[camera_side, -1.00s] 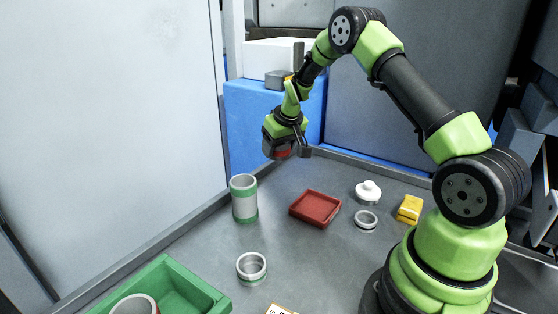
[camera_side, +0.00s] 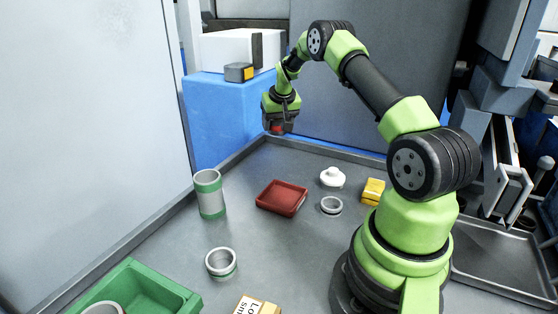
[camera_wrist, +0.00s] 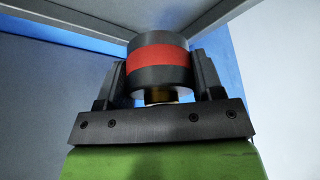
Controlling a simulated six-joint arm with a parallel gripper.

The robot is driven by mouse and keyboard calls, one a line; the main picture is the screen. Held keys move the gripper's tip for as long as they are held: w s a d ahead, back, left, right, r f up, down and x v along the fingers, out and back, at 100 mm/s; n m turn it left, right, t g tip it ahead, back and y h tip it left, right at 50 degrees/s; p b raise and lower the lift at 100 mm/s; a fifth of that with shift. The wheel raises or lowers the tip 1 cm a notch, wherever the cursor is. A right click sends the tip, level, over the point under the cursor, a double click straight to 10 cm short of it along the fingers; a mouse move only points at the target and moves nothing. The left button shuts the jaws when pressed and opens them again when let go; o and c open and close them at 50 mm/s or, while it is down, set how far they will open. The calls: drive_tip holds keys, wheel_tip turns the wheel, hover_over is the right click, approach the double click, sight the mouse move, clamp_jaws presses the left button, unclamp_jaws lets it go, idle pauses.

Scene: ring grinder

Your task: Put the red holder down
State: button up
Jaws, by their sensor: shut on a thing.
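The red holder (camera_wrist: 162,58), a dark cylinder with a red band around it, is clamped between the two black fingers of my gripper (camera_wrist: 155,80) in the wrist view. A brass-coloured part shows between it and the gripper body. In the side view my gripper (camera_side: 277,124) hangs in the air towards the back of the table, near the blue block. A red patch of the holder (camera_side: 277,129) shows at its lower end, with the rest mostly hidden by the fingers. The holder is clear of the table.
A red tray (camera_side: 268,204), grey-green cylinder (camera_side: 210,194), metal ring (camera_side: 331,206), white knobbed part (camera_side: 332,177), yellow block (camera_side: 373,190) and another ring (camera_side: 221,263) stand on the table. A green bin (camera_side: 182,301) and labelled box (camera_side: 262,307) are in front. The back table stretch is clear.

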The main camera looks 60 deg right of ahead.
hover_over(279, 158)
drive_tip(key=s+a, duration=0.1)
wheel_tip(279, 158, down, 5)
drive_tip(key=shift+s+r, duration=0.1)
drive_tip(key=shift+f, duration=2.5)
drive_tip(key=shift+f, duration=0.1)
drive_tip(key=o, duration=1.4)
drive_tip(key=shift+f, duration=0.1)
